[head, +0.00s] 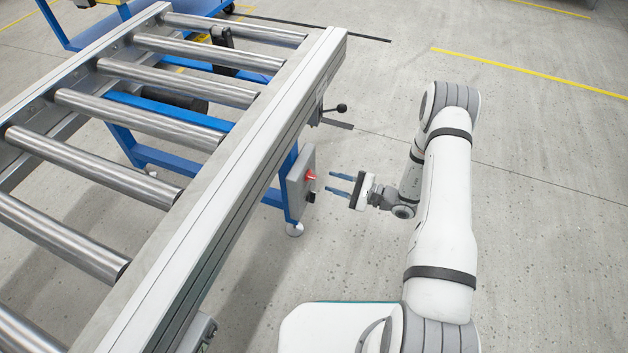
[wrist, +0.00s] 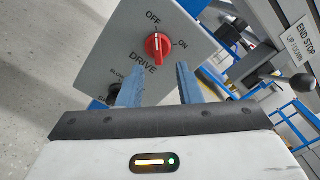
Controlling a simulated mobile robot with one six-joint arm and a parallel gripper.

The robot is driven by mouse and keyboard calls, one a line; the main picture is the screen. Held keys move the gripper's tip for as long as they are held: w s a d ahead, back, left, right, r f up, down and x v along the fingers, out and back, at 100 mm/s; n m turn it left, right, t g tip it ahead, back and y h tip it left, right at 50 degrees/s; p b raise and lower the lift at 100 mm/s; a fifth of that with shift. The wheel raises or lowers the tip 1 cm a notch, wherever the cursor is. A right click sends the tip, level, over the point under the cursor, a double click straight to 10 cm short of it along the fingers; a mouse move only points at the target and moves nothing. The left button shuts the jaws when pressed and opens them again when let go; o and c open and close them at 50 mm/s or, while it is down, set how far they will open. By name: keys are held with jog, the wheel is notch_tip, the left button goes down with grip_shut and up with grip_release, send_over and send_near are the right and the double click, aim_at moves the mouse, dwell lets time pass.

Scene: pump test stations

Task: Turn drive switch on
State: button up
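The drive switch (wrist: 158,46) is a red rotary knob on a grey panel (wrist: 122,49) lettered OFF, ON and DRIVE. In the wrist view its white mark points toward OFF. In the head view the red knob (head: 311,175) sits on the panel (head: 297,182) fixed to the conveyor's blue leg. My gripper (head: 335,183) is open and empty, its blue fingers pointing at the panel with a gap before the knob. In the wrist view the fingers of my gripper (wrist: 160,80) stand on either side below the knob, apart from it.
A black selector (wrist: 114,94) sits low on the panel. A lever with a black ball (head: 341,108) sticks out of the roller conveyor (head: 222,190) nearby. An END STOP UP/DOWN label (wrist: 300,42) is at the right.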

aim_at(316, 177)
jog(key=b+x, duration=0.1)
jog(key=x, duration=0.5)
jog(key=shift+c, duration=0.3)
grip_shut()
